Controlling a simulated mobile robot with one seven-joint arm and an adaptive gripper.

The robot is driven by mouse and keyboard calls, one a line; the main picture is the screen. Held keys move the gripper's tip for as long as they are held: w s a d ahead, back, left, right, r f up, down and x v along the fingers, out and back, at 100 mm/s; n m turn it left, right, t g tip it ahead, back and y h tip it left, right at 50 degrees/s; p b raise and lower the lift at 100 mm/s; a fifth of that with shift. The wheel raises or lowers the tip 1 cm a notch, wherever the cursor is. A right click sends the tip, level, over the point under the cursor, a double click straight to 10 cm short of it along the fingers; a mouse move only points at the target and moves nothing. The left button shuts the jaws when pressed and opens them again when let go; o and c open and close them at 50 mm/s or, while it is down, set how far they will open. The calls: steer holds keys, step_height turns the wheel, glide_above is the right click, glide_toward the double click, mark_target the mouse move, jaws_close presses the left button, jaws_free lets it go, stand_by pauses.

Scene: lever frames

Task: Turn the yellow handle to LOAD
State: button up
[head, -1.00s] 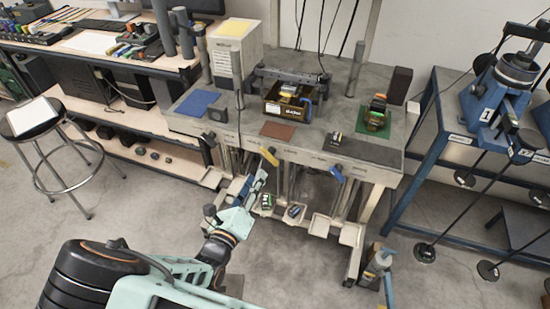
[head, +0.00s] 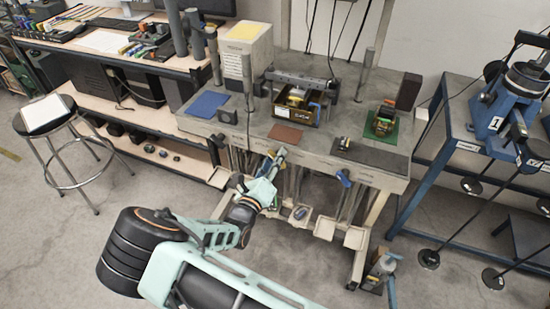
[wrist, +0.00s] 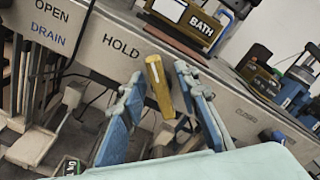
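The yellow handle (wrist: 160,88) is on the front face of the grey bench. In the wrist view it stands slightly tilted, just right of the word HOLD. My gripper (wrist: 158,76) is open, with one blue finger on each side of the handle and visible gaps to both. I cannot tell how deep the handle sits between the fingers. In the head view my gripper (head: 274,160) is at the bench front and mostly hides the handle. OPEN and DRAIN are legible further left and CLOSED further right in the wrist view. I cannot read LOAD anywhere.
A blue handle (head: 343,178) hangs on the same bench front, to the right. A box marked BATH (wrist: 182,18) stands on the bench above. Small trays (head: 325,226) stick out below the bench front. A stool (head: 45,125) stands at the left.

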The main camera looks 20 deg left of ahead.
jaws_close()
steer(key=shift+m, duration=0.3)
steer(key=m, duration=0.3)
steer(key=shift+d+m+b, duration=0.15)
steer(key=shift+m+b, duration=0.15)
steer(key=m+b, duration=0.1)
steer(key=m, duration=0.2)
steer(key=shift+d+m, duration=0.1)
steer(key=shift+m, duration=0.3)
steer(key=m+b, duration=0.2)
steer(key=m, duration=0.3)
steer(key=shift+d+f+b, duration=0.1)
steer(key=shift+d+b, duration=0.05)
steer(key=shift+b, duration=0.25)
steer(key=shift+m+b, duration=1.6)
steer(key=shift+m, duration=0.8)
steer(key=shift+s, duration=0.1)
